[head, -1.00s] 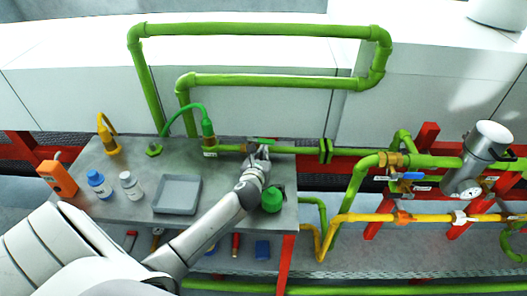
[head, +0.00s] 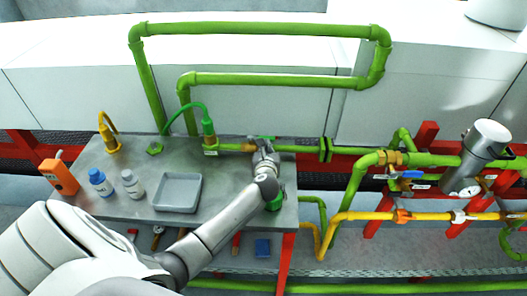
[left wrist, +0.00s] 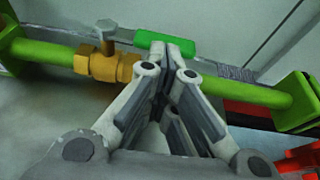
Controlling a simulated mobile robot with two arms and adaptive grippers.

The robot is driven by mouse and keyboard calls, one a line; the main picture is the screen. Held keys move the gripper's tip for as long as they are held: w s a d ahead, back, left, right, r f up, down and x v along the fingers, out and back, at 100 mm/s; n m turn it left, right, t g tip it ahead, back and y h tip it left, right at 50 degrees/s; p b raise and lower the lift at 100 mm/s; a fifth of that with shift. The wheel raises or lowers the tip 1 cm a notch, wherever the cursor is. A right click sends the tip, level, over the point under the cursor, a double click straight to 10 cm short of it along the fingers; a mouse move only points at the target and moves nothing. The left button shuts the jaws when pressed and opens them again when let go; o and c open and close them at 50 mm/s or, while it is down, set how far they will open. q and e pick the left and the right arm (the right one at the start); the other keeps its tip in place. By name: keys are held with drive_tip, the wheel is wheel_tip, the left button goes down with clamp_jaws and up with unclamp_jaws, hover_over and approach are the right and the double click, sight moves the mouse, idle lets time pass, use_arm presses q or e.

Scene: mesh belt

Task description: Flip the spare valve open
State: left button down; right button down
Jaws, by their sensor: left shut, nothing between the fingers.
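The spare valve shows in the left wrist view as a brass body (left wrist: 112,66) on a green pipe, with a stem on top and a green lever handle (left wrist: 192,46). The lever points right from the stem, roughly along the pipe. In the head view the brass body (head: 249,148) sits at the bench's back edge, and my gripper and wrist partly cover the valve area. My left gripper (left wrist: 166,46) is shut and empty, with its fingertips at the lever, overlapping its middle. I cannot tell whether they touch it. My right gripper is not in view.
The metal bench (head: 120,205) holds a grey tray (head: 178,192), a blue-capped bottle (head: 100,182), a white bottle (head: 131,184) and an orange device (head: 58,176). A green object (head: 276,201) is partly behind my arm. A pipe flange (left wrist: 296,102) stands right of the valve.

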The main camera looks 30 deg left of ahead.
use_arm(q)
drive_tip(key=shift+w+a+r, duration=0.15)
drive_tip(key=shift+r, duration=0.2)
drive_tip(key=shift+s+a+p, duration=0.1)
drive_tip(key=shift+s+p, duration=0.1)
drive_tip(key=shift+p, duration=0.2)
drive_tip(key=shift+s+a+f, duration=0.15)
drive_tip(key=shift+s+f, duration=0.05)
drive_tip(key=shift+s, duration=0.15)
drive_tip(key=shift+s+d, duration=0.25)
drive_tip(key=shift+s, duration=0.25)
drive_tip(key=v, duration=1)
drive_tip(key=shift+s+d+r, duration=0.15)
drive_tip(key=shift+s+d, duration=0.05)
drive_tip(key=shift+d, duration=0.05)
